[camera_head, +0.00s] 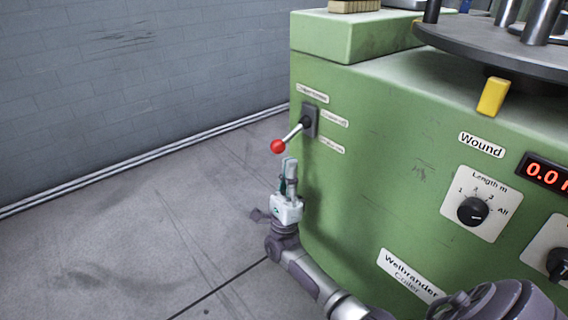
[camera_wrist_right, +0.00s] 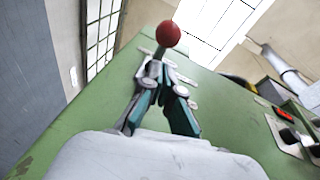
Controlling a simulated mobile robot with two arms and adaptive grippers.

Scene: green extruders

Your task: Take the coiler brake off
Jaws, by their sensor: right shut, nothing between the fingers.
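The brake lever with a red ball knob (camera_head: 278,146) sticks out from a dark plate (camera_head: 311,121) on the green coiler's side. Its rod slopes down and left from the plate. Three small white labels (camera_head: 334,118) surround the plate; their text is too small to read. My right gripper (camera_head: 289,162) points up just below the knob, shut and empty. In the right wrist view the red knob (camera_wrist_right: 168,34) stands beyond the fingertips (camera_wrist_right: 167,85), with the rod partly behind them. I cannot tell whether they touch the rod. My left gripper is out of view.
The green coiler housing (camera_head: 390,170) fills the right side. It carries a dark round table (camera_head: 510,50) with posts, a yellow tab (camera_head: 493,97), a "Length m" dial (camera_head: 473,211) and a red display (camera_head: 547,173). Open floor (camera_head: 130,230) lies left, before a grey wall (camera_head: 140,80).

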